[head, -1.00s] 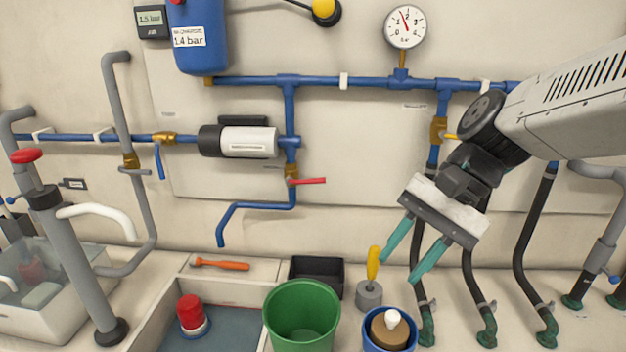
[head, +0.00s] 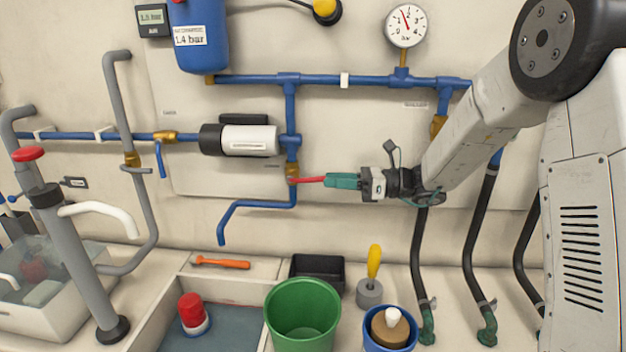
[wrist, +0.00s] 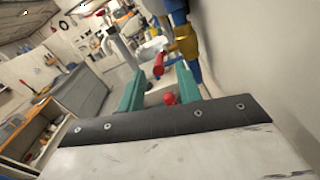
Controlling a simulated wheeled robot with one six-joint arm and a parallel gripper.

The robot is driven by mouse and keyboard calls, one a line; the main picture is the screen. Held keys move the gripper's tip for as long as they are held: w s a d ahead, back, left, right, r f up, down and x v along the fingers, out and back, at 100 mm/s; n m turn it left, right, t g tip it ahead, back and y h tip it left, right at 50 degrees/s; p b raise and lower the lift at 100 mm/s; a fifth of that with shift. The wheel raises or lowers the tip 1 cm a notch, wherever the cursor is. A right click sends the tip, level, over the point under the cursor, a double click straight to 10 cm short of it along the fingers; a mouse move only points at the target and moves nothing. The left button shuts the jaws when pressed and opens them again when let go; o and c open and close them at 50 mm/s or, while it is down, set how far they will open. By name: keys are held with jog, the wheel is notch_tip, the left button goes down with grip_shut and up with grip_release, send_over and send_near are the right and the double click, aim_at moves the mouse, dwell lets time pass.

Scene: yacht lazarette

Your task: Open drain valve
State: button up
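The drain valve is a brass body (head: 292,172) with a red lever (head: 310,181), on the blue pipe below the white pump. The lever points right, crosswise to the upright pipe. My gripper (head: 331,181) is at the lever's free end, reaching in from the right. In the wrist view, the teal fingers of my gripper (wrist: 160,70) are apart, with the red lever (wrist: 159,66) between or just beyond their tips. Contact with the lever cannot be told. The brass body (wrist: 185,42) shows behind it.
A blue spout (head: 221,236) hangs below the valve at left. A green bucket (head: 302,315), black bin (head: 317,272), yellow-handled tool (head: 374,265) and blue pot (head: 390,330) stand below. The pale wall is close behind the pipes. Black hoses (head: 418,255) hang at right.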

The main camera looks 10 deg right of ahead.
aim_at(313, 179)
jog(key=shift+x, duration=2.8)
grip_shut()
